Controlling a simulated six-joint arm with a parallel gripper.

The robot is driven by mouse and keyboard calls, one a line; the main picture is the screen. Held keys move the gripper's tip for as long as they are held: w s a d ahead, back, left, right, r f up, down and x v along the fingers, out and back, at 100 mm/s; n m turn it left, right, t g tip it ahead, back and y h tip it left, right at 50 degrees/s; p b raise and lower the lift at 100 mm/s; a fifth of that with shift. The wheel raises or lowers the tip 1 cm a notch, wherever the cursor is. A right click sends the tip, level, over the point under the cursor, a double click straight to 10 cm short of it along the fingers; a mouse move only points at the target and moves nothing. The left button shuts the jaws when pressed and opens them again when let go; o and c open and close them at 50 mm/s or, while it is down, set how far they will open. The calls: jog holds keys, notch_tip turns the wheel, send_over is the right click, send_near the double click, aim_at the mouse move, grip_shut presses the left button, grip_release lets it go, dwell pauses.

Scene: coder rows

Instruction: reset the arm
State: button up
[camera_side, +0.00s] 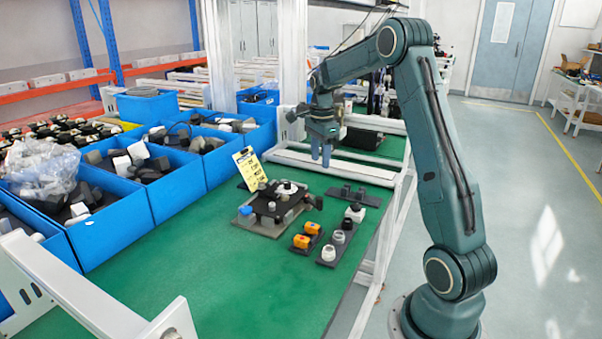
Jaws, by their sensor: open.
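My gripper (321,152) hangs at the end of my teal arm, fingers pointing down, above the far right part of the green table (235,285). It is open and I see nothing between its fingers. It is clear of the parts on the table. My arm rises from its base at the lower right, bends at the top and reaches left over the table's right edge.
A dark fixture plate (275,205) with a yellow label card (250,168) stands mid-table. Right of it are small holders with orange parts (301,242) and white and black parts (328,253). Blue bins (120,225) line the left. The front table is clear.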

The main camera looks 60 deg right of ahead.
dwell(0.3)
jog(key=s+a+r+n+t, duration=0.1)
jog(key=s+a+r+n, duration=0.1)
jog(key=a+r+n, duration=0.3)
jog(key=s+a+r+n+t+h, duration=0.1)
jog(key=s+a+r+n, duration=0.15)
jog(key=a, duration=0.55)
jog(key=s+a+r+n, duration=0.1)
jog(key=a+r+n, duration=0.25)
jog(key=a, duration=0.25)
jog(key=s+a+f+n+t+y, duration=0.1)
jog(key=s+a+n+t, duration=0.2)
jog(key=s+a+n, duration=0.9)
jog(key=shift+s+a+f+n+t, duration=0.3)
jog(key=shift+s+f+n, duration=0.1)
jog(key=shift+s+n, duration=0.75)
